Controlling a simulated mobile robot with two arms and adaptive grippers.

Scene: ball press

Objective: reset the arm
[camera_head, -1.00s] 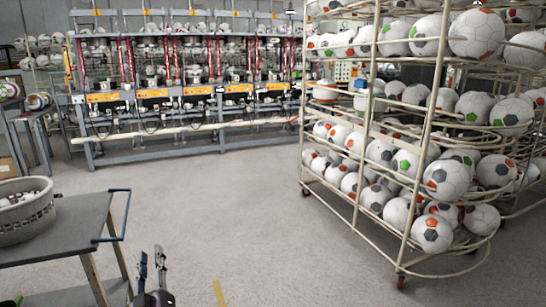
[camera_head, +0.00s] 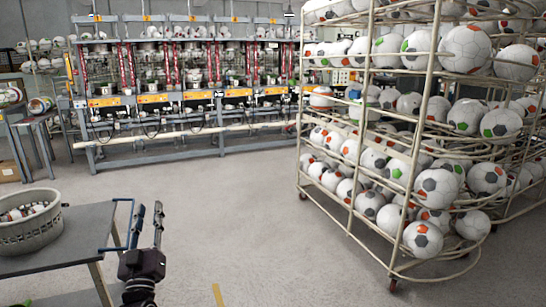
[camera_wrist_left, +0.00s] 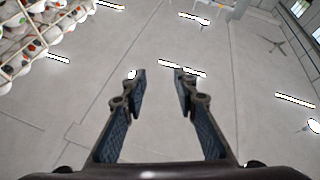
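My left gripper (camera_head: 148,224) shows at the lower left of the head view, pointing up, just right of the grey cart's blue handle. Its two fingers stand apart with nothing between them. In the left wrist view the same gripper (camera_wrist_left: 161,85) is open and empty, with the grey ceiling and bright lamps behind it. My right gripper is not in either view.
A grey cart (camera_head: 85,240) with a pale basket (camera_head: 30,232) stands at the left. A tall wire rack (camera_head: 425,110) full of soccer balls fills the right. A row of press machines (camera_head: 190,90) lines the back. The floor (camera_head: 240,200) between is clear.

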